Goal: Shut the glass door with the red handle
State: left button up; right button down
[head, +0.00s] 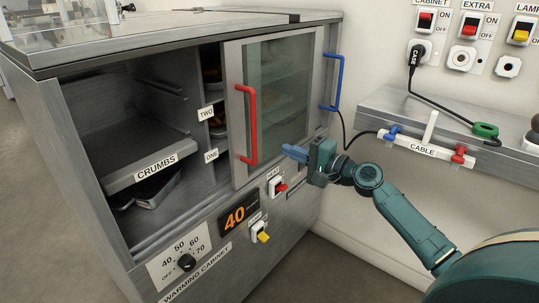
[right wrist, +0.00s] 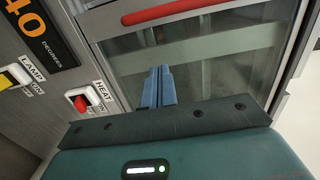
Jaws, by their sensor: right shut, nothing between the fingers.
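The glass door (head: 283,95) with the red handle (head: 250,120) stands at the right half of the warming cabinet, and the left half of the opening is uncovered. The red handle is a vertical bar on the door's left frame. My right gripper (head: 288,150) is shut and empty, its blue fingers in front of the lower glass, right of the handle's lower end. In the right wrist view the fingers (right wrist: 159,88) point at the glass (right wrist: 200,60), with the red handle (right wrist: 165,11) beyond. Whether they touch the glass cannot be told. My left gripper is out of view.
A blue handle (head: 336,82) stands at the cabinet's right edge. The open left part shows a crumbs tray (head: 150,165) and shelves labelled one and two. Below the door are a red heat switch (head: 277,188), a yellow lamp switch (head: 262,236) and a dial (head: 186,262). A cable shelf (head: 390,103) is at right.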

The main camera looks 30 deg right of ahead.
pick_arm(q)
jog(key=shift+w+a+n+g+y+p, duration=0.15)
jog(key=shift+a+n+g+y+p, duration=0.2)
jog(key=shift+p, duration=0.35)
pick_arm(e)
jog(key=shift+w+a, duration=0.3)
jog(key=shift+a, duration=0.6)
jog(key=shift+w+a, duration=0.35)
jog(key=shift+a, duration=0.5)
jog(key=shift+w+a, duration=0.3)
jog(key=shift+a, duration=0.6)
